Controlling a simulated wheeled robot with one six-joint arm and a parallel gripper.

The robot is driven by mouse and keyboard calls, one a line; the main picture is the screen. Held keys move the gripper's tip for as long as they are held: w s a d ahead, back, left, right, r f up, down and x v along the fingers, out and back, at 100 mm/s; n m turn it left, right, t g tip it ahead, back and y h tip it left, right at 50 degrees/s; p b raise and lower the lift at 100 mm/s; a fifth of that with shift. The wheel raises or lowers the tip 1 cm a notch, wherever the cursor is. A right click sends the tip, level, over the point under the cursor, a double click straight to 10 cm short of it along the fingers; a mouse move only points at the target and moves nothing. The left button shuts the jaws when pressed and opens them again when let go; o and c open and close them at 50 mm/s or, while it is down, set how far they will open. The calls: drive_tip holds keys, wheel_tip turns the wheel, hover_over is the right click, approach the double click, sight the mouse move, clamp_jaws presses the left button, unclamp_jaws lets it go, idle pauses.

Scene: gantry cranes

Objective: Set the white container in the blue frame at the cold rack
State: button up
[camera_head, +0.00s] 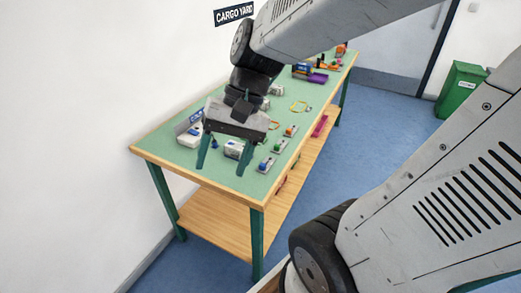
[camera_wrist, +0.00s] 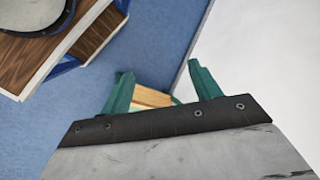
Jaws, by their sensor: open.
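My gripper (camera_head: 222,171) is open, its two green fingers pointing down over the near end of the green-topped table. It looks empty. In the wrist view its fingers (camera_wrist: 162,82) stand apart with only a wooden edge and blue floor seen between them. A white block (camera_head: 233,149), perhaps the white container, shows behind and between the fingers, partly hidden; I cannot tell its distance from them. A white base with a blue part (camera_head: 193,131) lies left of the gripper, beside a small blue sign whose lettering is partly hidden. I cannot tell whether this is the blue frame at the cold rack.
Small grey stands with coloured parts (camera_head: 278,145) line the table's right side. The table (camera_head: 190,165) has a wooden lower shelf. A wall is on the left; a green bin (camera_head: 460,88) stands far right.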

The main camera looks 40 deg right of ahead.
drive_tip(key=s+d+r+n+t+h, duration=0.1)
drive_tip(key=s+d+r+n+h, duration=0.2)
drive_tip(key=s+n+h, duration=0.2)
drive_tip(key=shift+s+d+r+n+t+h, duration=0.3)
drive_tip(key=shift+s, duration=0.6)
